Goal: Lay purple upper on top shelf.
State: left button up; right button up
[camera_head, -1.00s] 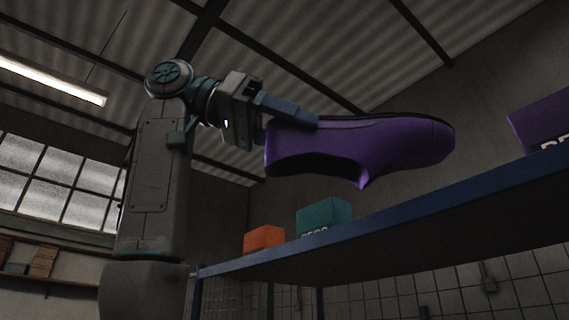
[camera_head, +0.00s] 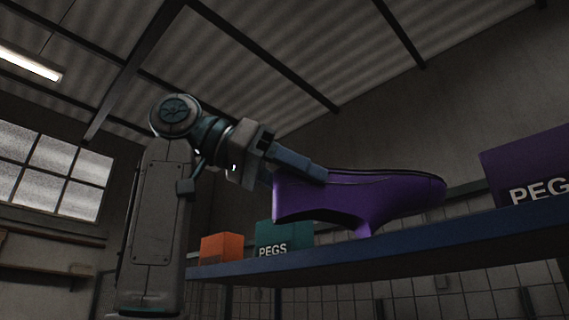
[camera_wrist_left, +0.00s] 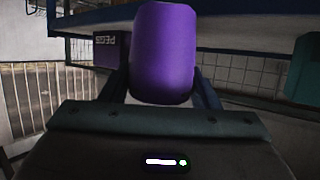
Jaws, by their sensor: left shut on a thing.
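The purple upper (camera_head: 400,192) is held nearly level, heel end toward my left gripper (camera_head: 300,170), which is shut on it. Its lower edge shows just above the front edge of the blue top shelf (camera_head: 430,243) in the head view; I cannot tell if it touches. In the left wrist view the heel end of the upper (camera_wrist_left: 164,55) stands between the two fingers (camera_wrist_left: 163,88). The shelf edge (camera_wrist_left: 250,32) runs behind it there. My right gripper is not in view.
On the shelf stand an orange box (camera_head: 221,247), a teal box (camera_head: 284,238) marked PEGS at the left, and a purple box (camera_head: 525,170) marked PEG at the right. Shelf room lies between the teal and purple boxes.

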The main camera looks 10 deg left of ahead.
pick_arm(q)
jog(key=w+d, duration=0.1)
jog(key=w+d+p, duration=0.1)
jog(key=shift+w+r, duration=0.1)
jog(key=shift+w, duration=0.3)
jog(key=shift+w+d+f, duration=0.25)
jog(key=shift+w+d, duration=0.9)
jog(key=shift+w, duration=0.45)
jog(key=shift+w+d+f, duration=0.3)
jog(key=shift+w+d, duration=0.85)
jog(key=shift+w, duration=0.5)
jog(key=shift+w+d+f, duration=0.25)
jog(key=shift+w+d, duration=0.9)
jog(key=shift+w, duration=0.45)
jog(key=shift+f+b, duration=0.55)
jog(key=shift+f, duration=0.3)
jog(key=o, duration=1.2)
jog(key=shift+c, duration=0.2)
